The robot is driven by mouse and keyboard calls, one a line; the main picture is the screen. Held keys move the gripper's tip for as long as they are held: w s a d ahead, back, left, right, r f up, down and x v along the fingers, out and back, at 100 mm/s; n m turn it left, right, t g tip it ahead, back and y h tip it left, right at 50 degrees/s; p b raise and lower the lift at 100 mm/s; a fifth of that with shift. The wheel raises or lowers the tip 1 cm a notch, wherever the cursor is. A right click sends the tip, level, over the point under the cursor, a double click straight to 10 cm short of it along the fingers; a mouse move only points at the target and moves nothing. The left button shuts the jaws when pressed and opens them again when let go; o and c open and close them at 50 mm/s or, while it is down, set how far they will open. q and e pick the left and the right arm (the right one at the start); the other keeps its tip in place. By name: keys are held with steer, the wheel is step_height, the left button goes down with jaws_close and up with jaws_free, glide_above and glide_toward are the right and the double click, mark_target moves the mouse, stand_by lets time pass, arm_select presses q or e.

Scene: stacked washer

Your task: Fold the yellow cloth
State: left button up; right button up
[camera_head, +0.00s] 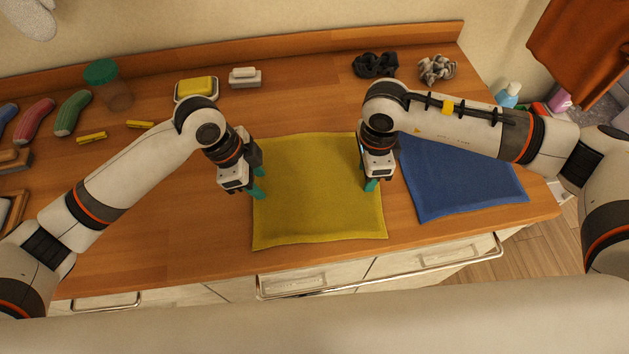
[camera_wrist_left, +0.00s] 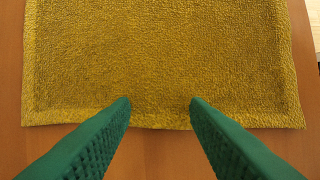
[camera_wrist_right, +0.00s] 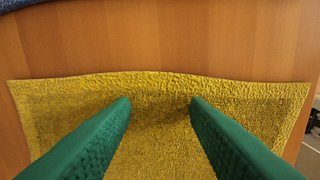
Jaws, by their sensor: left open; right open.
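The yellow cloth (camera_head: 315,205) lies flat and spread out on the wooden counter. My left gripper (camera_head: 258,190) is open at the cloth's left edge. In the left wrist view its green fingers (camera_wrist_left: 160,104) are apart with the cloth's edge (camera_wrist_left: 160,118) between the tips. My right gripper (camera_head: 371,184) is open at the cloth's right edge. In the right wrist view its fingers (camera_wrist_right: 160,104) are apart, above the cloth just inside its slightly wavy edge (camera_wrist_right: 160,82). Neither gripper holds anything.
A blue cloth (camera_head: 460,185) lies to the right of the yellow one. Behind are a yellow sponge in a dish (camera_head: 196,87), a white block (camera_head: 245,77), a green-lidded jar (camera_head: 108,84) and dark and grey scrunched items (camera_head: 375,65). The counter's front edge is close to the cloth.

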arm_select(q)
steer(key=shift+f, duration=0.25)
arm_select(e)
steer(key=shift+f, duration=0.25)
arm_select(q)
steer(key=shift+r, duration=0.1)
arm_select(e)
steer(key=shift+r, duration=0.1)
arm_select(q)
jaws_close()
arm_select(e)
steer(key=shift+s, duration=0.1)
jaws_close()
